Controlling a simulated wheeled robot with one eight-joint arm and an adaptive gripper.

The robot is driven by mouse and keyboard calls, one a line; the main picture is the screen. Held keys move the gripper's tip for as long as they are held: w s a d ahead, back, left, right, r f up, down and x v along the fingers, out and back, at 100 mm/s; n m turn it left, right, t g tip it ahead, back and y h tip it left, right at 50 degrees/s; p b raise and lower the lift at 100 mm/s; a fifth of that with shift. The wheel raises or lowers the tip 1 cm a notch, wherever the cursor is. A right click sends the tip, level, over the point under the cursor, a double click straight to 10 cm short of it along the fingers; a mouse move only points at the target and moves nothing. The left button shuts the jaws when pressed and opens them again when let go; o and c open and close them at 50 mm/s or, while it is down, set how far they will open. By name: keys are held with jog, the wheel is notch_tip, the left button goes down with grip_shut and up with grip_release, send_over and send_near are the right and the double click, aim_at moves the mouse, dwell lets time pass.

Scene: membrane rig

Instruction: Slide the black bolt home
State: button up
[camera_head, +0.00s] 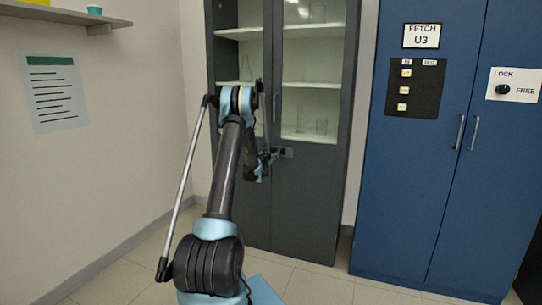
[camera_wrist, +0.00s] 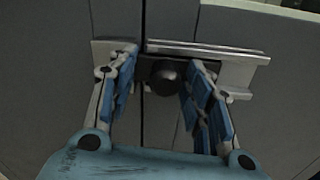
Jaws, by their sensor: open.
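The black bolt shows in the wrist view as a dark round knob (camera_wrist: 163,79) on a light metal bolt plate (camera_wrist: 235,70) across the seam of two grey doors. My gripper (camera_wrist: 161,62) is open, with one blue-padded finger on each side of the knob. The right finger is close to the knob; there is a wider gap on the left. I cannot tell whether either finger touches it. In the head view my gripper (camera_head: 266,165) is at the grey cabinet's doors (camera_head: 305,200), beside the bolt plate (camera_head: 287,152). The knob is too small to make out there.
The grey cabinet has glass upper doors with light shelves (camera_head: 312,85) and a few clear vessels. A blue cabinet (camera_head: 415,190) stands to the right, with a "FETCH U3" sign (camera_head: 421,36) and a lock dial (camera_head: 503,89). A wall shelf (camera_head: 60,14) is at upper left. Tiled floor is clear.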

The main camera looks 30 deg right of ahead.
jog(key=v, duration=1.1)
jog(key=shift+a, duration=0.3)
jog(key=shift+s, duration=0.1)
jog(key=s+a+r+m+g+y, duration=0.1)
jog(key=s+a+r+m, duration=0.35)
jog(key=a, duration=0.35)
jog(key=s+a+r+m+g+y, duration=0.1)
jog(key=s+a+r+m+g, duration=0.15)
jog(key=s+a+m, duration=0.35)
jog(key=s+a+r+m+y, duration=0.1)
jog(key=s+a+r+m, duration=0.2)
jog(key=a, duration=0.6)
jog(key=s+a+f+m+g+y, duration=0.1)
jog(key=s+a+f+m+y, duration=0.2)
jog(key=s+a, duration=0.8)
jog(key=s+a+f+m+g+y, duration=0.2)
jog(key=s+a+f, duration=0.4)
jog(key=s+a, duration=0.5)
jog(key=s+a+f+m+g+y, duration=0.2)
jog(key=s+a+f+m+y, duration=0.2)
jog(key=s+a, duration=0.7)
jog(key=shift+s+a+f+m+y, duration=0.15)
jog(key=shift+s+f+m+y, duration=0.3)
jog(key=shift+y, duration=0.65)
jog(key=shift+r, duration=0.15)
